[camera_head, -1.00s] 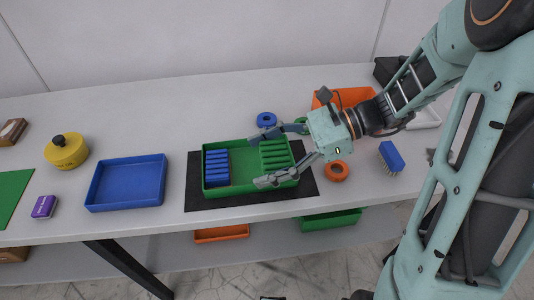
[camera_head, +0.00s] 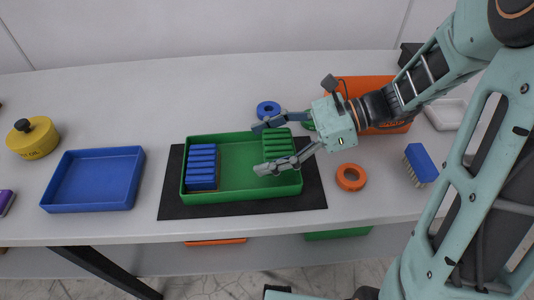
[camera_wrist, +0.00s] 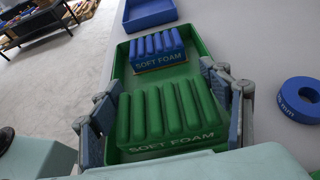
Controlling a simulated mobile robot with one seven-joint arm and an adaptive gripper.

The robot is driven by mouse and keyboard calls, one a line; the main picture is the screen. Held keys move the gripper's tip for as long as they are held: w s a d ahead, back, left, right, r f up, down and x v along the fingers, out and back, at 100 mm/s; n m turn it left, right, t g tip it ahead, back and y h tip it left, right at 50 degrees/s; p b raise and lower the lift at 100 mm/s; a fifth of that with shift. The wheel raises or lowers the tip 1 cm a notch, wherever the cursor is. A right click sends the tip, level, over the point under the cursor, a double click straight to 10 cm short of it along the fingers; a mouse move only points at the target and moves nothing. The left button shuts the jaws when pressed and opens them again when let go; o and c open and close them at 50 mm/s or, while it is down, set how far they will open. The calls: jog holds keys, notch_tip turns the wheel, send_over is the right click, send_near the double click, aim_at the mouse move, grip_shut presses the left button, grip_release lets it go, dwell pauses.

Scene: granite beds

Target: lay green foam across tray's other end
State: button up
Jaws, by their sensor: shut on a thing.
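The green foam (camera_head: 264,143), a ribbed block, lies across the right end of the green tray (camera_head: 233,195). In the wrist view the foam (camera_wrist: 168,116) is at the near end, its label facing me. My gripper (camera_head: 262,148) is shut on it, one finger at each of its ends; the finger pads (camera_wrist: 155,104) also show in the wrist view. In the head view the fingers partly cover the foam. The blue foam (camera_head: 202,167) lies across the tray's left end, with bare tray floor between the two. Whether the green foam touches the floor I cannot tell.
The tray stands on a black mat (camera_head: 313,190). A blue tray (camera_head: 93,180) is to the left, near a yellow canister (camera_head: 33,140). A blue ring (camera_head: 268,109), an orange ring (camera_head: 351,177), a brush (camera_head: 420,164) and an orange bin (camera_head: 372,95) are near my arm.

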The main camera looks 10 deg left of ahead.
notch_tip(320, 180, down, 3)
jog(key=shift+b, duration=1.05)
jog(key=shift+r, duration=0.1)
jog(key=o, duration=0.6)
jog(key=shift+c, duration=0.2)
jog(key=shift+r, duration=0.1)
jog(key=p+v, duration=0.2)
jog(key=v, duration=1)
